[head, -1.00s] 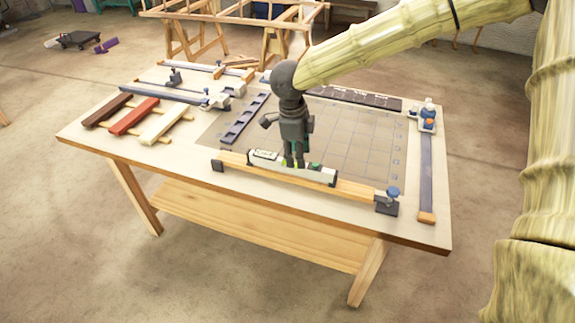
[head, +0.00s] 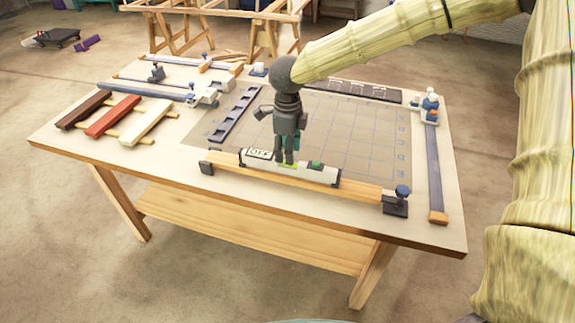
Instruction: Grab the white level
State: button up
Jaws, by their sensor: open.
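The white level (head: 322,174) lies along a wooden bar (head: 362,188) near the front edge of the table. It has a labelled left end, a yellow-green vial at its middle and a dark green part towards the right. My gripper (head: 287,161) points down over the level's middle. It is open, with its fingertips at the level and hiding part of it. Whether the fingers touch the level cannot be told from this view.
A clamp with a blue knob (head: 403,191) stands at the bar's right end. Brown, red and cream laths (head: 113,116) lie at the left. A gridded mat (head: 350,135) covers the middle. A long clamp (head: 432,165) lies at the right.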

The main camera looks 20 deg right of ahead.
aim_at(287, 166)
jog(key=shift+s+d+f, duration=0.1)
jog(key=shift+d+f, duration=0.05)
jog(key=shift+f, duration=0.15)
jog(key=shift+s+f, duration=0.15)
jog(key=shift+f, duration=0.1)
jog(key=f, duration=0.1)
jog(key=f+p, duration=0.1)
jog(key=a+f, duration=0.1)
jog(key=f, duration=0.1)
jog(key=shift+s, duration=0.25)
jog(key=shift+d+f, duration=0.25)
jog(key=shift+d, duration=0.05)
jog(key=shift+a, duration=0.2)
jog(key=shift+c, duration=0.4)
jog(key=shift+r, duration=0.1)
grip_shut()
